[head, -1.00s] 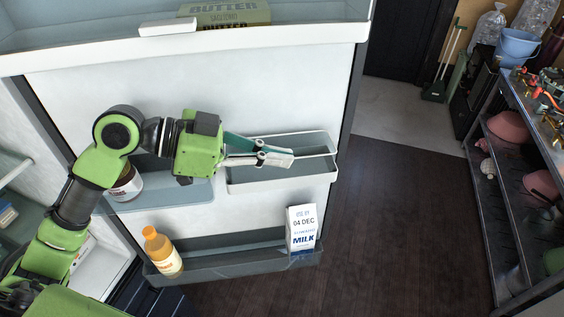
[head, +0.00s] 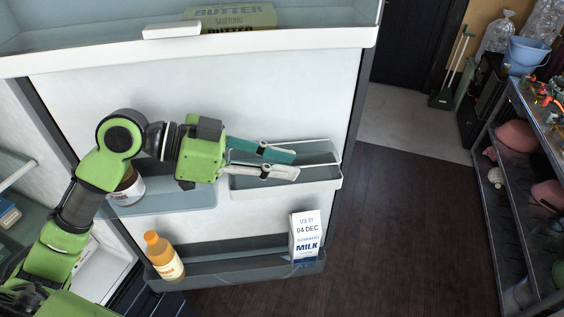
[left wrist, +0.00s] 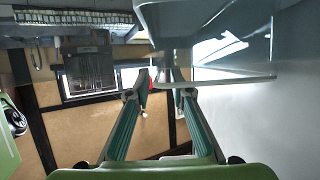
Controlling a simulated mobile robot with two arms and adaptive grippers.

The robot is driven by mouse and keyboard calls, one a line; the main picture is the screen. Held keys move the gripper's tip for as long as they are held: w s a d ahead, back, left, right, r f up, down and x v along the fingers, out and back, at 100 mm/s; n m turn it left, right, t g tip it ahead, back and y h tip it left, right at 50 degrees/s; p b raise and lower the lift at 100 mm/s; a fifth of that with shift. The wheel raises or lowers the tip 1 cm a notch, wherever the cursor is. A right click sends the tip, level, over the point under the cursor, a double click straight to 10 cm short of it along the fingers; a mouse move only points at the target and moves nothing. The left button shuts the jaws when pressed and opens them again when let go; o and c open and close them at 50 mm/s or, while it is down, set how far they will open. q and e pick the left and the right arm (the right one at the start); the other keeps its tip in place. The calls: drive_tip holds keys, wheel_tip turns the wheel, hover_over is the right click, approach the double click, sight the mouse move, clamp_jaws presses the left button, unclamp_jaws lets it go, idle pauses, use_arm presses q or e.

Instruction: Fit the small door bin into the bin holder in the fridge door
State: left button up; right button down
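The small door bin (head: 318,175), pale grey with a white rim, is level against the inner fridge door (head: 215,85), right of a wider shelf bin. I cannot make out the bin holder apart from it, nor whether the bin is fully seated. My left gripper (head: 282,164) is open, its two fingers apart and overlapping the bin's left part in the head view. In the left wrist view my left gripper (left wrist: 160,94) shows a gap between its fingertips, close to the bin (left wrist: 205,35). My right gripper is not in view.
The wider bin (head: 185,200) holds a jar (head: 128,190). The lower bin (head: 225,272) holds an orange bottle (head: 163,257) and a milk carton (head: 305,237). A butter box (head: 230,16) is in the top shelf. Open floor (head: 400,230) lies right; a rack (head: 500,190) stands beyond.

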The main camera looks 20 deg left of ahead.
use_arm(q)
drive_tip(key=b+v, duration=0.2)
drive_tip(key=v, duration=0.4)
drive_tip(key=shift+a+f+b, duration=0.1)
drive_tip(key=shift+a+b, duration=0.05)
drive_tip(key=shift+b, duration=0.15)
drive_tip(key=shift+s+a+r, duration=0.25)
drive_tip(key=shift+a+r, duration=0.05)
